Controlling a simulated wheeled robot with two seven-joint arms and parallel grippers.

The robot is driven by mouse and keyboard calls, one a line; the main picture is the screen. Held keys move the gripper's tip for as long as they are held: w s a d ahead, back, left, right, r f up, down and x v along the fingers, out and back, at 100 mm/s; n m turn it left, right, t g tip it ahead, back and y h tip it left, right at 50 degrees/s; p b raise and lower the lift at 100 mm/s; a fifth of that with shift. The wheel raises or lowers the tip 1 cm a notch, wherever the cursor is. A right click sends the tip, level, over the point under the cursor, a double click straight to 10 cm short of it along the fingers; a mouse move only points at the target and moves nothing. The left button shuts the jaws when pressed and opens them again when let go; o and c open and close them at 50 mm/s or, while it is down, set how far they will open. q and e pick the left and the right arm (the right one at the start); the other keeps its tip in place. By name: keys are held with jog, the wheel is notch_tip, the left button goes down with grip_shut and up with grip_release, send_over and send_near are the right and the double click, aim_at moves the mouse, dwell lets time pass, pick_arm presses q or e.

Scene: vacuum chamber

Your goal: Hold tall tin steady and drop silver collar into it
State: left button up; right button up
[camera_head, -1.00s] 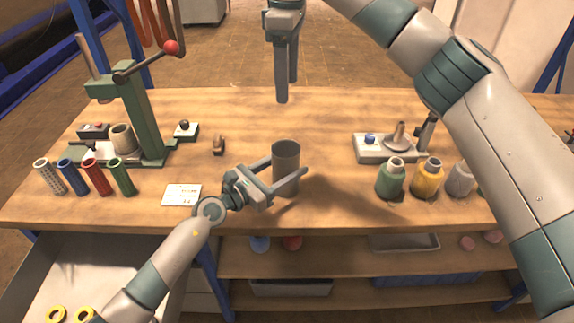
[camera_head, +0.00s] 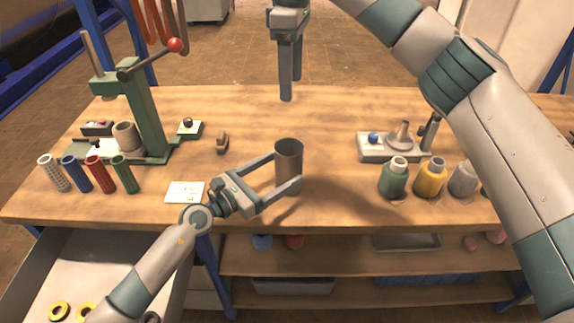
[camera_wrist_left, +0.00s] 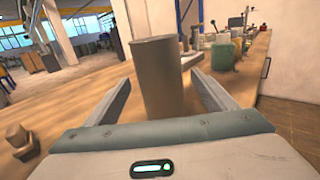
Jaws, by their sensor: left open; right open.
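The tall tin (camera_head: 289,150), a dark grey open-topped cylinder, stands upright on the workbench. My left gripper (camera_head: 287,171) is open, low over the bench, with its fingertips around the near side of the tin. In the left wrist view the tin (camera_wrist_left: 157,80) stands between the two spread fingers, with gaps on both sides. My right gripper (camera_head: 291,90) is open and empty, pointing down above the far edge of the bench. I cannot clearly identify the silver collar; a grey ring (camera_head: 152,317) shows partly beside my left arm in the drawer.
A green press (camera_head: 147,115) and several coloured cylinders (camera_head: 96,174) stand at the left of the bench (camera_head: 330,210). A white card (camera_head: 185,192) lies near the front. Bottles (camera_head: 430,178) stand at the right. The open drawer (camera_head: 95,250) holds yellow rings (camera_head: 60,311).

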pick_arm(q)
jog(key=v, duration=0.7)
jog(key=shift+s+a, duration=0.25)
jog(key=shift+a, duration=0.05)
